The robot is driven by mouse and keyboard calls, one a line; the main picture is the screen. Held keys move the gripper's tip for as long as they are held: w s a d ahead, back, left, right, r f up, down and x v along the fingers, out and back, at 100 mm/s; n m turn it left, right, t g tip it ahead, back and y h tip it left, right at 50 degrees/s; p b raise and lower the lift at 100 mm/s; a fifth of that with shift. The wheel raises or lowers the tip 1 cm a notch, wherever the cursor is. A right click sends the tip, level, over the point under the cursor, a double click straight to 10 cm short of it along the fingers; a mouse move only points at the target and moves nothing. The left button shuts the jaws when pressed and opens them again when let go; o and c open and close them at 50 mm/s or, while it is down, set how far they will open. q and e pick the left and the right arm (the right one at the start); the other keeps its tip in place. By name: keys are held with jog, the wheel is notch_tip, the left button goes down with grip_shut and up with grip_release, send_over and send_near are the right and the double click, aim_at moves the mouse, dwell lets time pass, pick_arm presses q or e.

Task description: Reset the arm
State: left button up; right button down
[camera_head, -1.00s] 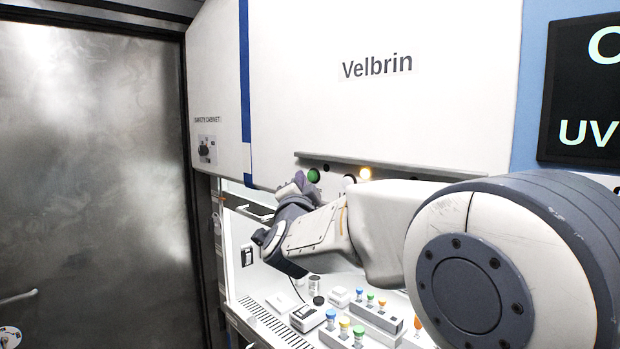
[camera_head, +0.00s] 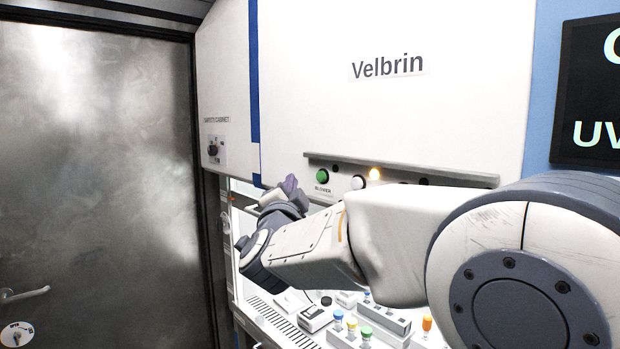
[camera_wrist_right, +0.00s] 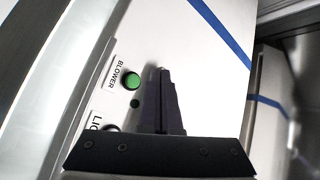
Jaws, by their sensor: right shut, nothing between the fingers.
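My right arm reaches in from the right in the head view, across the front of the safety cabinet (camera_head: 400,110). My right gripper (camera_head: 290,184) is shut and empty, just left of the green BLOWER button (camera_head: 322,176). In the right wrist view the shut fingers (camera_wrist_right: 161,72) point up along the white panel, and the green button (camera_wrist_right: 131,79) shows to their left with a gap between. I cannot tell how far the fingertips are from the panel. My left gripper is not in view.
Inside the cabinet, racks with coloured-cap vials (camera_head: 351,325) stand below my arm. A metal door (camera_head: 95,170) fills the left. A dark display (camera_head: 590,95) hangs at upper right.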

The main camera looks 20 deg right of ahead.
dwell(0.5)
jog(key=s+a+f+n+g+y+b, duration=0.1)
jog(key=s+a+f+n+g+y, duration=0.3)
jog(key=a+f+n+y, duration=0.5)
jog(key=s+a+f+n+g+y, duration=0.3)
jog(key=s+a+f+n+y, duration=0.15)
jog(key=a+f, duration=0.65)
jog(key=s+a+f+n+g, duration=0.3)
jog(key=s+f+n+g, duration=0.55)
jog(key=s, duration=0.65)
jog(key=s+d+f+n+g+h, duration=0.1)
jog(key=s+d+f, duration=0.2)
jog(key=s, duration=0.2)
jog(key=s+d+f+n+g+h+b, duration=0.1)
jog(key=s+d+f+g+h, duration=0.1)
jog(key=s, duration=0.4)
notch_tip(320, 180, down, 2)
jog(key=shift+s+d, duration=0.2)
jog(key=shift+d, duration=0.55)
jog(key=shift+h, duration=0.25)
